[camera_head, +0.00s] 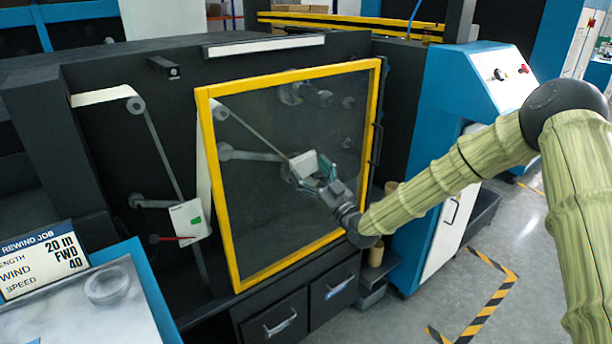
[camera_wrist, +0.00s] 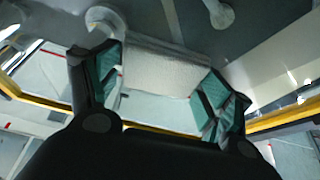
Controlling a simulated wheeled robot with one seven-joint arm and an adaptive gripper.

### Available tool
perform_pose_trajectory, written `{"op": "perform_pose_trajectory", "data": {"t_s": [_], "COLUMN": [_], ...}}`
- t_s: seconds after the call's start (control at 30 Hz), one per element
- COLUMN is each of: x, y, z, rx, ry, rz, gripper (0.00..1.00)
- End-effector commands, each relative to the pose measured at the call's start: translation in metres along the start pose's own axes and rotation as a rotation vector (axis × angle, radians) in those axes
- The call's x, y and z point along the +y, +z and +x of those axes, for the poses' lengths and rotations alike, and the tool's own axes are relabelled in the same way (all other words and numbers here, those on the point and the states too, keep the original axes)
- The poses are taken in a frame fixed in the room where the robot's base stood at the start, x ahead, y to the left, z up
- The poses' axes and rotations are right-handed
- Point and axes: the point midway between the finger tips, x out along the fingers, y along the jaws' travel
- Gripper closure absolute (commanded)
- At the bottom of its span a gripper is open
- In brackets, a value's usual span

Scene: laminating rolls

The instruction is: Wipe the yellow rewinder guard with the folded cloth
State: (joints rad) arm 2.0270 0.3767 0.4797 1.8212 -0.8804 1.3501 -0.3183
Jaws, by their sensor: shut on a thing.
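The yellow rewinder guard (camera_head: 233,240) is a yellow frame around a clear panel on the front of the dark machine; part of its yellow frame also shows in the wrist view (camera_wrist: 282,119). My gripper (camera_head: 314,171) is in front of the panel, right of its middle. It is shut on the folded cloth (camera_head: 303,164), a whitish pad. In the wrist view the cloth (camera_wrist: 160,72) spans between the two green-padded fingers of my gripper (camera_wrist: 160,88). The cloth is close to the panel; I cannot tell whether it touches.
Rollers and a web show behind the panel and at its left. A sign (camera_head: 42,262) stands above a light tray holding a ring (camera_head: 107,285) at lower left. Drawers (camera_head: 333,292) are below the guard. A blue and white cabinet (camera_head: 440,170) stands at the right, with open floor beyond.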

Motion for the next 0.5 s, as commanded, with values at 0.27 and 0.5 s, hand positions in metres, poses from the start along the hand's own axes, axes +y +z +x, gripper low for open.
{"op": "perform_pose_trajectory", "data": {"t_s": [0.27,0.5], "x": [0.015,0.023], "y": [0.002,0.002], "z": [0.001,0.001], "rx": [0.001,0.002], "ry": [0.000,0.001], "rz": [0.000,-0.001], "gripper": [0.39,0.39]}}
